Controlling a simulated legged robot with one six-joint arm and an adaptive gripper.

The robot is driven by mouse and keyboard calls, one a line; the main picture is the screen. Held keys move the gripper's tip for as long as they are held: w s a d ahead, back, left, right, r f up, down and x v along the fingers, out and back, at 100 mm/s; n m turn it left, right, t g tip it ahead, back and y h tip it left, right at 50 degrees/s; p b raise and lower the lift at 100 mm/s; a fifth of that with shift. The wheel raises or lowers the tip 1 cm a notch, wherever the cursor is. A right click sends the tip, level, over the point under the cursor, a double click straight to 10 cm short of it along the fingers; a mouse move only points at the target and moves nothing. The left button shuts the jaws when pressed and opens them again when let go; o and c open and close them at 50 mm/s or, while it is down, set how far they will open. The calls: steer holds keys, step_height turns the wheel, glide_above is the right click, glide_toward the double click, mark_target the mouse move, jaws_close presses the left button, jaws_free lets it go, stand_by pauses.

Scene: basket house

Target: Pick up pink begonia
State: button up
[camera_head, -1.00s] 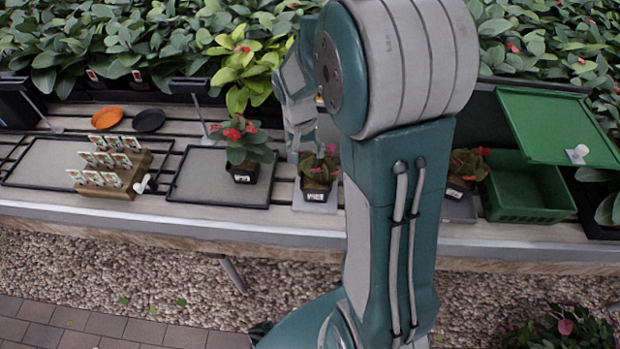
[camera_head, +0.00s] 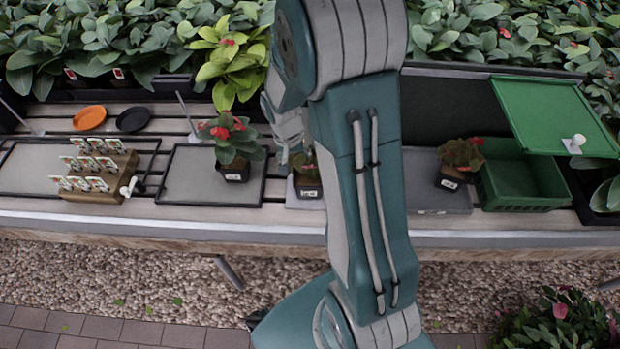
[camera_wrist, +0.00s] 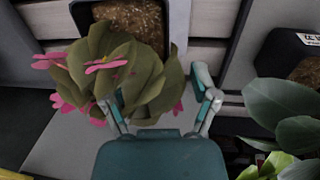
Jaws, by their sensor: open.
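The pink begonia, a dark square pot with olive leaves and pink flowers, fills the upper left of the wrist view (camera_wrist: 135,75). Its soil and pot rim (camera_wrist: 80,12) show above the leaves. In the head view the begonia's pot (camera_head: 308,189) stands on a light grey mat, its foliage mostly hidden behind my arm. My gripper (camera_wrist: 158,102) is open. Its left finger overlaps the leaves and its right finger is beside the foliage's right edge. I cannot tell whether either finger touches the plant. In the head view my gripper is partly hidden by my arm.
A red-flowered plant (camera_head: 232,148) stands close to the left on a grey tray (camera_head: 188,181). A reddish plant (camera_head: 462,156) and a green crate (camera_head: 522,197) are at the right. A wooden label holder (camera_head: 98,189) and two saucers are at the left.

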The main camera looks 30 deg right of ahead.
mark_target(300, 172)
steer(key=f, duration=0.1)
steer(key=d+f, duration=0.1)
steer(key=f, duration=0.1)
steer(key=shift+s+f, duration=0.1)
steer(key=shift+f, duration=0.1)
steer(key=shift+a, duration=0.2)
steer(key=shift+c, duration=1)
steer(key=shift+a+r, duration=0.1)
steer(key=shift+a, duration=0.05)
jaws_close()
steer(key=shift+s, duration=0.15)
